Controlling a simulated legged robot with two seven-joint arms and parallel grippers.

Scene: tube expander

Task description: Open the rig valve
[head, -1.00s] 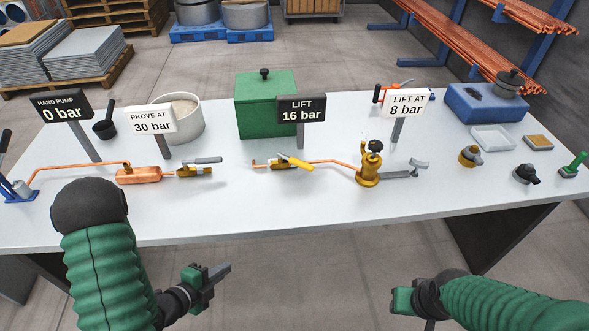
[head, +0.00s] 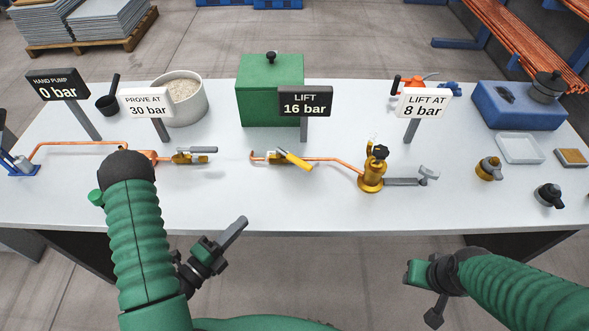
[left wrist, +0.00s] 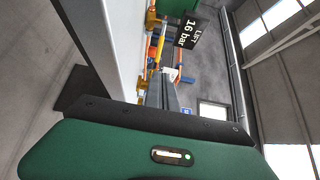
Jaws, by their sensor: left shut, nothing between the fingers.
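A second brass valve with a grey lever (head: 197,151) is on the left pipe; I cannot tell which is the rig valve. My left gripper (head: 239,226) is shut and empty, in front of the table's near edge, below and left of the yellow lever.
The table (head: 270,210) has a clear front strip. A brass relief valve (head: 372,170) with a black knob stands right of the yellow lever. Sign posts, a green box (head: 270,90) and a pot (head: 182,102) stand behind. Loose fittings (head: 488,168) lie at the right.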

